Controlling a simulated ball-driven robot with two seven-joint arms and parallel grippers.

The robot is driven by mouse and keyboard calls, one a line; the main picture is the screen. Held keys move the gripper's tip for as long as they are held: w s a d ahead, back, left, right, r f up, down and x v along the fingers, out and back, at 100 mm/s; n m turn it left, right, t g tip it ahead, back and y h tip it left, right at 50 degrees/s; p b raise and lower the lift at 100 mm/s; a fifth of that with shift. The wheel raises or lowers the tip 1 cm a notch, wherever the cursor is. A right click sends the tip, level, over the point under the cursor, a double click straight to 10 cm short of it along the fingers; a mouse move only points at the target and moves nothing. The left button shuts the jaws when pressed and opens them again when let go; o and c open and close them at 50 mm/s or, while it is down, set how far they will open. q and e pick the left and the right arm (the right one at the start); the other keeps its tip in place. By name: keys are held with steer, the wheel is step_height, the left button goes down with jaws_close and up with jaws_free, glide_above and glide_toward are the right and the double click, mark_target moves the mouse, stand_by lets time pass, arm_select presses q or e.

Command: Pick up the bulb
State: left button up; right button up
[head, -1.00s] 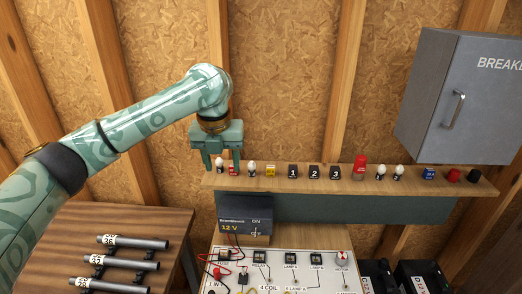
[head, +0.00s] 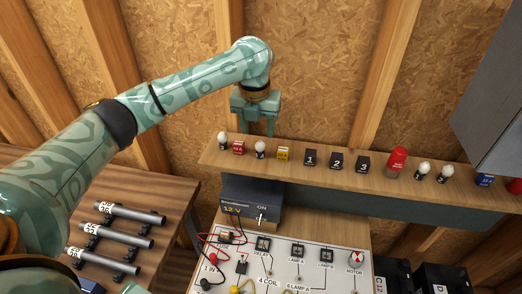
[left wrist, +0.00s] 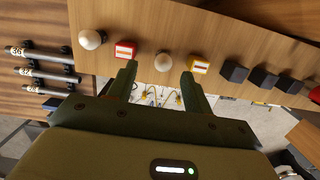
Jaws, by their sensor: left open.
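Several white round bulbs in dark bases stand on the wooden shelf (head: 330,179). One bulb (head: 260,149) stands between a red block and a yellow block. Another bulb (head: 222,140) is at the shelf's left end, and two more (head: 423,169) (head: 446,171) stand toward the right. My left gripper (head: 256,132) is open and empty, pointing down just above the bulb between the blocks. In the left wrist view that bulb (left wrist: 163,62) shows in the gap between the open fingers (left wrist: 159,74), apart from both. My right gripper is not in view.
The red block (head: 238,148) and yellow block (head: 283,153) flank the bulb closely. Numbered black blocks (head: 336,160) and a red lamp (head: 397,160) stand farther right. A power supply box (head: 250,198) and circuit board (head: 300,265) sit below the shelf.

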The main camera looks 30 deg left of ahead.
mark_target(260, 141)
arm_select(q)
steer(key=shift+w+f, duration=0.2)
steer(key=shift+f, duration=0.8)
steer(key=f, duration=0.3)
steer(key=f+b, duration=0.1)
steer(key=shift+w+d+f, duration=0.1)
steer(key=shift+d+f, duration=0.15)
steer(key=shift+d, duration=0.05)
steer(key=shift+w+f, duration=0.15)
steer(key=shift+f, duration=0.25)
steer(key=c, duration=1.1)
